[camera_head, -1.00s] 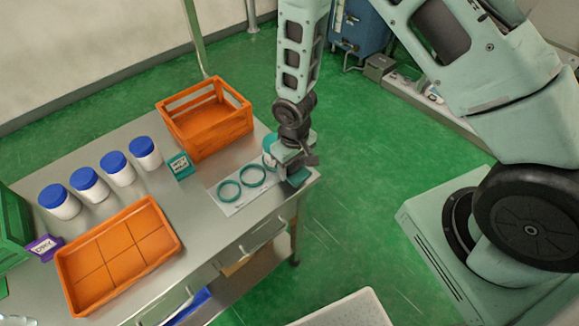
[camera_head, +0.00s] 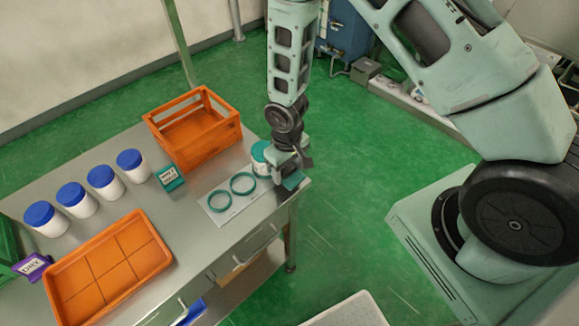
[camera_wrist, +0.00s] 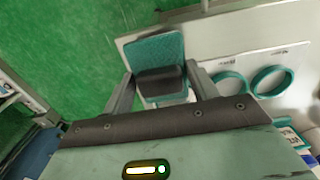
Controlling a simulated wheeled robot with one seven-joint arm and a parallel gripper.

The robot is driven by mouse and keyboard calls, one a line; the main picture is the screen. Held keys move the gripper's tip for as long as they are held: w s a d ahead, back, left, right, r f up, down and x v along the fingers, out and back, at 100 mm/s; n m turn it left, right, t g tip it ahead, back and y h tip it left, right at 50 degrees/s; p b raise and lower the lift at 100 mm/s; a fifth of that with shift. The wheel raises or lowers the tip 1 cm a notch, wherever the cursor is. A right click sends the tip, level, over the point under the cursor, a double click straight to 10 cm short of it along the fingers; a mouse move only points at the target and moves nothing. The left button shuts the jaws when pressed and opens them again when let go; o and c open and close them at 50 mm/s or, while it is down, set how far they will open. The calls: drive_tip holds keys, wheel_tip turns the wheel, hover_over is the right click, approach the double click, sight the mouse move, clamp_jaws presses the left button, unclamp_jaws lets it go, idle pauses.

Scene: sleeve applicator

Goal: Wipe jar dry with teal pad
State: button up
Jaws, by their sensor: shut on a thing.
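My gripper (camera_head: 290,165) is shut on the dark block on the back of the teal pad (camera_wrist: 156,50), over the table's right end. The pad also shows in the head view (camera_head: 293,181). The pad extends past the fingertips in the wrist view, close to the tabletop; I cannot tell whether it touches it. A white jar with teal on it (camera_head: 261,157) stands just left of my gripper in the head view, partly hidden by it. I cannot see whether pad and jar touch, or any wetness on the jar.
A white mat (camera_head: 238,203) with two teal rings (camera_head: 220,201) (camera_head: 243,183) lies left of my gripper. A teal sign (camera_head: 170,178), an orange crate (camera_head: 205,145), several blue-lidded jars (camera_head: 104,182) and an orange tray (camera_head: 108,268) stand farther left. Green floor lies beyond the table's right edge.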

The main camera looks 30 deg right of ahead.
drive_tip(key=shift+s+a+b, duration=0.15)
drive_tip(key=shift+s+a, duration=0.1)
drive_tip(key=shift+a, duration=0.65)
drive_tip(key=shift+s+a+b, duration=0.15)
drive_tip(key=shift+s+a, duration=0.05)
drive_tip(key=shift+a, duration=0.65)
drive_tip(key=shift+w+d, duration=0.25)
drive_tip(key=shift+d, duration=0.45)
drive_tip(key=shift+w+d, duration=0.25)
drive_tip(key=shift+d, duration=0.5)
drive_tip(key=shift+w+d, duration=0.25)
drive_tip(key=shift+d, duration=0.45)
drive_tip(key=shift+r, duration=0.1)
drive_tip(key=shift+s+d+r+p, duration=0.2)
drive_tip(key=shift+s+r+p, duration=0.45)
drive_tip(key=shift+r, duration=0.15)
drive_tip(key=shift+s+d+r+p, duration=0.2)
drive_tip(key=shift+s+r+p, duration=0.3)
drive_tip(key=shift+s+r, duration=0.3)
drive_tip(key=shift+s+d+r+p, duration=0.2)
drive_tip(key=shift+s+r+p, duration=0.4)
drive_tip(key=shift+r, duration=0.25)
